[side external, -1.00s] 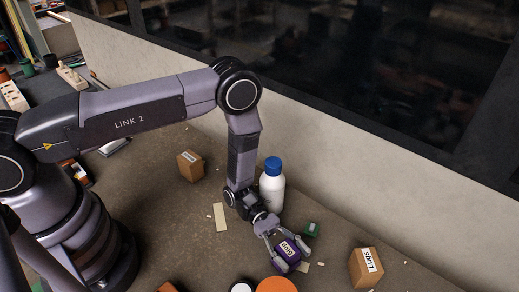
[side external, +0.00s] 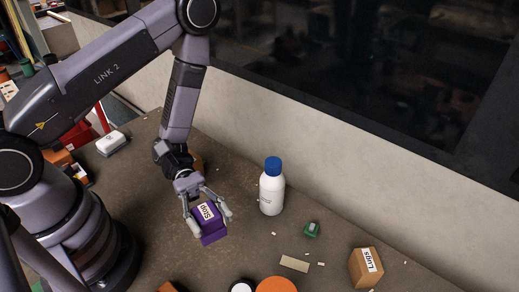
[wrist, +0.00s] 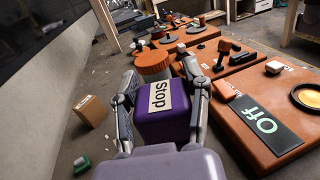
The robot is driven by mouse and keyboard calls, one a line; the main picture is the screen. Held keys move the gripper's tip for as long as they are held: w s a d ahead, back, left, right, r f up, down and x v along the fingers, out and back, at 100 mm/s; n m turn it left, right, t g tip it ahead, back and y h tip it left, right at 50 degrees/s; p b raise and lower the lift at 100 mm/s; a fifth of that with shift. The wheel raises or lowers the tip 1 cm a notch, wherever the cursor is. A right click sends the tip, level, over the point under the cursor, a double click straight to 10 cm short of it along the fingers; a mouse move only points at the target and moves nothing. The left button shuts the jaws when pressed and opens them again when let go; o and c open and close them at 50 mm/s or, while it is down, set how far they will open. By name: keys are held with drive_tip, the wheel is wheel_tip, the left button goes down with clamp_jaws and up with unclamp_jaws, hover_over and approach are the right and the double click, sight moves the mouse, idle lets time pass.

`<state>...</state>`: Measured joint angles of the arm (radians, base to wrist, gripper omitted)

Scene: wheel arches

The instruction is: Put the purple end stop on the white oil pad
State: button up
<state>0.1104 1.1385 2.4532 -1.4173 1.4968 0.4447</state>
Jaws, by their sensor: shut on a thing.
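The purple end stop (side external: 212,232) is a block with a cream "Stop" label. My gripper (side external: 209,215) is shut on it, with one finger on each side. The block also shows between the fingers in the wrist view (wrist: 161,119). It appears held above the table, left of the bottle. I cannot tell for sure which thing is the white oil pad. A white rounded block (side external: 111,143) with a small dark mark lies at the left near my base, well away from my gripper.
A white bottle (side external: 271,194) with a blue cap stands by the wall. A green block (side external: 312,230), a flat cream strip (side external: 294,263), a "Lugs" box (side external: 366,268) and an orange disc (side external: 276,286) lie to the right. Orange panels (wrist: 262,115) fill the wrist view's right.

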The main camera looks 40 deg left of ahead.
drive_tip(key=s+a+r+m+g+y, duration=0.6)
drive_tip(key=s+a+m+g+y, duration=0.15)
drive_tip(key=a+g, duration=0.25)
drive_tip(key=s+a+r+m+g+y, duration=0.2)
drive_tip(key=a+m+y, duration=0.9)
drive_tip(key=a+y, duration=0.8)
drive_tip(key=m+t+y, duration=0.8)
drive_tip(key=m+t, duration=0.2)
hover_over(106, 137)
drive_tip(key=shift+h, duration=0.25)
wheel_tip(106, 137, down, 14)
drive_tip(key=shift+f, duration=1.7)
